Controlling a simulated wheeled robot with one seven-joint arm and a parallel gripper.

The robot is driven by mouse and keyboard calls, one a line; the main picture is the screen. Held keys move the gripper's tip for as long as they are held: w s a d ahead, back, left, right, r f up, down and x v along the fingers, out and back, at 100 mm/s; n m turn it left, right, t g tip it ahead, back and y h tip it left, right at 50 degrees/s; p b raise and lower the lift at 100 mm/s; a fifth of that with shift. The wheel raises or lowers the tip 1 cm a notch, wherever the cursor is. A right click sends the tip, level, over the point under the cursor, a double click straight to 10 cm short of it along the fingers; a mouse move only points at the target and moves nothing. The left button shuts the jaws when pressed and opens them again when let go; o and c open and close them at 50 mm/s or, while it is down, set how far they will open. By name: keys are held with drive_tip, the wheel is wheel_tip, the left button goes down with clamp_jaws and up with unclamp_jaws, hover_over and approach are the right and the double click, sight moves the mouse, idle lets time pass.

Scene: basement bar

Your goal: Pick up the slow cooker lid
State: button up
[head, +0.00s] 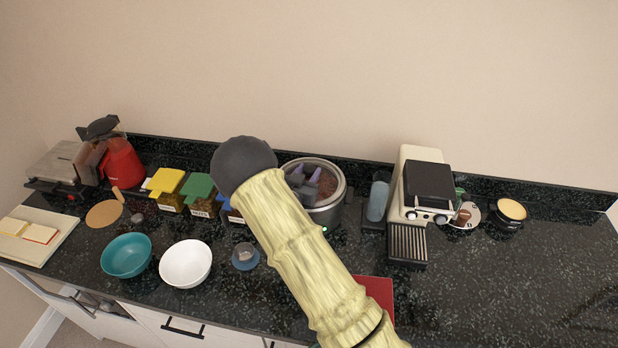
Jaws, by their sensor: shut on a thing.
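The slow cooker (329,217) stands near the back of the counter, a round grey pot with a pale rim and brownish contents. Its clear lid (332,180) shows over the pot's mouth. My gripper (304,174), with two purplish fingers, is over the lid's middle and shut on it. The lid's knob is hidden between the fingers. My arm covers the pot's left front side. I cannot tell whether the lid rests on the rim or is slightly raised.
Yellow- and green-lidded jars (199,188) stand left of the cooker. A coffee machine (411,190) and a blue bottle (377,201) stand close on its right. Teal (126,255) and white bowls (186,264) are at the front left. The right counter is mostly clear.

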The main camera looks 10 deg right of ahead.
sight(308, 171)
wheel_tip(308, 171, up, 9)
drive_tip(key=b, duration=0.3)
drive_tip(key=shift+r, duration=0.55)
idle(0.3)
